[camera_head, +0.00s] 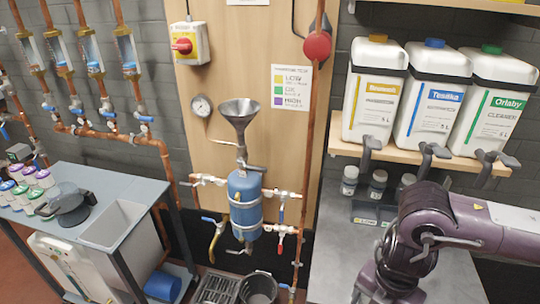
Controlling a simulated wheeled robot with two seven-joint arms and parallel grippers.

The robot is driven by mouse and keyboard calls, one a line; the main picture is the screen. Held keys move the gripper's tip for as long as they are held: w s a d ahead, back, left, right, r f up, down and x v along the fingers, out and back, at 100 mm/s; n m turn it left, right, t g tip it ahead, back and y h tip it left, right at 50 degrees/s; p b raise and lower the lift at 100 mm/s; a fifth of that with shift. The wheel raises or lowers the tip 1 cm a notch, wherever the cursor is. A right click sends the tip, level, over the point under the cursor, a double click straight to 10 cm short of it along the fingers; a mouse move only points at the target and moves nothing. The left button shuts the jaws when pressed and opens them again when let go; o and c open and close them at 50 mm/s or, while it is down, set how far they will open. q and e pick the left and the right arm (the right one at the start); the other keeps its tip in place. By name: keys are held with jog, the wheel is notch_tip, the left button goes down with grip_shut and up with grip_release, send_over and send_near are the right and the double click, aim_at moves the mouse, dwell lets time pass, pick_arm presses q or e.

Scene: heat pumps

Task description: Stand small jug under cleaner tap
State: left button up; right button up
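The white canister with a green cap and green label reading CLEANER (496,104) is the rightmost on the wooden shelf. Its grey tap (490,164) hangs at the shelf's front edge. I cannot make out a small jug for certain. A dark open container (258,288) stands on the floor below the blue vessel, but I cannot tell whether it is a jug or a bucket. My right arm, purple, comes in from the right over the grey counter. Its gripper end is at the bottom edge, mostly cut off, and its fingers cannot be made out. My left gripper is out of view.
Two more canisters, yellow-labelled (372,100) and blue-labelled (432,104), share the shelf (345,146), each with a tap. Small bottles (349,180) stand below on the counter (335,235). A blue vessel with funnel (245,205) is central. A cart (100,185) stands left.

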jog(key=m, duration=0.4)
jog(key=shift+w+a+r+m, duration=0.2)
jog(key=shift+a+r+m, duration=0.05)
jog(key=shift+r+m, duration=0.15)
jog(key=r+m, duration=0.1)
jog(key=m, duration=0.6)
jog(key=a+r+m, duration=0.1)
jog(key=m, duration=0.6)
jog(key=w+a+m, duration=0.1)
jog(key=m, duration=0.7)
jog(key=shift+r, duration=0.4)
